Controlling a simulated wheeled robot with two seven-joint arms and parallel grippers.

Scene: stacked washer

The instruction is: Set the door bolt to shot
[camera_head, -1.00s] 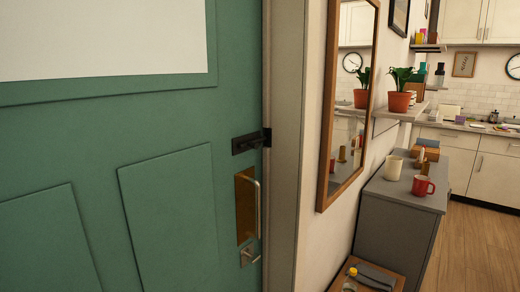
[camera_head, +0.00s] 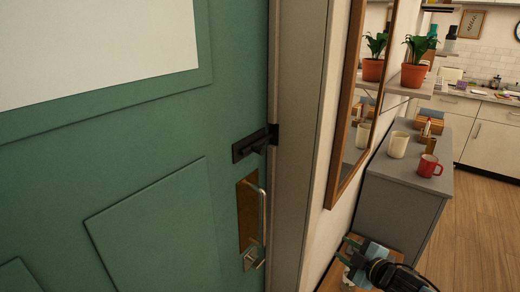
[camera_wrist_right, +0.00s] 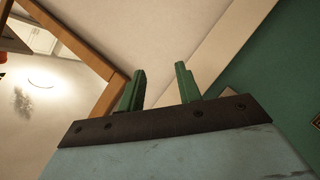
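The door bolt (camera_head: 252,146) is a small black fitting on the right edge of the green door (camera_head: 120,150). It lies level, close against a black keeper (camera_head: 273,134) on the door frame; whether its bar enters the keeper is too small to tell. My right gripper (camera_head: 346,254) is low, right of the door and well below the bolt, touching neither. In the right wrist view its two green fingers (camera_wrist_right: 160,78) stand apart with nothing between them. The bolt does not show in that view. My left gripper is not in view.
Below the bolt are a brass plate with a metal pull handle (camera_head: 262,218) and a lock (camera_head: 253,260). A wood-framed mirror (camera_head: 350,130) hangs on the wall to the right. A grey cabinet (camera_head: 400,205) holds a red mug (camera_head: 429,167) and a cream cup (camera_head: 398,145).

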